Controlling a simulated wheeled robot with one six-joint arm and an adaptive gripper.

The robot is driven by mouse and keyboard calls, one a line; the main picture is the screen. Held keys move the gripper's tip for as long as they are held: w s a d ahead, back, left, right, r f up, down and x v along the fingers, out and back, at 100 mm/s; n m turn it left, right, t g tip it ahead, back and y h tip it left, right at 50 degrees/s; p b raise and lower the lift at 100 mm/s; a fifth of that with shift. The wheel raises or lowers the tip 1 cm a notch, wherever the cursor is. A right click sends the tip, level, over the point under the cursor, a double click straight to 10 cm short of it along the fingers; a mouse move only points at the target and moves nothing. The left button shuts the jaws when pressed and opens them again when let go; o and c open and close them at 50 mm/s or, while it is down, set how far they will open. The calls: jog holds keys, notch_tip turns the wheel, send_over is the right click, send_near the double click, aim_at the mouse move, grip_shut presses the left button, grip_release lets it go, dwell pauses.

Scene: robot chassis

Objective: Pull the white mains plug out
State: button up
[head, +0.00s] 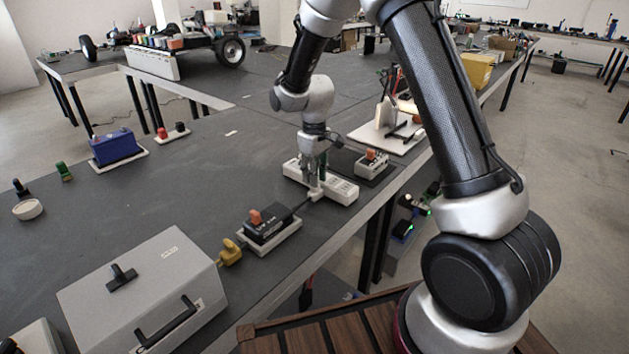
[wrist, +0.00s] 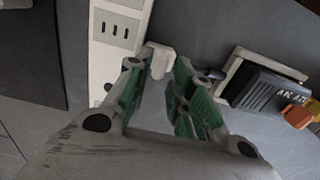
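The white mains plug (wrist: 160,61) is between the tips of my gripper (wrist: 156,68) in the wrist view. It sits at the edge of the white socket strip (wrist: 127,5), and I cannot tell how deep it is seated. My gripper's green-padded fingers are apart, one on each side of the plug, with a gap showing on the left side. In the head view my gripper (head: 317,178) points down over the socket strip (head: 343,190), with the plug (head: 316,194) just below it. A dark cable runs from near the plug towards a black box (head: 270,224).
The black box with an orange switch stands left of the strip. Another switch box (head: 372,161) stands behind right. A yellow connector (head: 229,253) and large grey case (head: 150,290) are nearer. The dark table's edge runs close to the strip; its middle left is clear.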

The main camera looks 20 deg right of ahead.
jog(key=shift+f, duration=1.1)
grip_shut()
jog(key=s+a, duration=0.2)
jog(key=a, duration=0.1)
jog(key=shift+s+a, duration=0.1)
grip_release()
jog(key=shift+r, duration=0.1)
notch_tip(320, 180, up, 12)
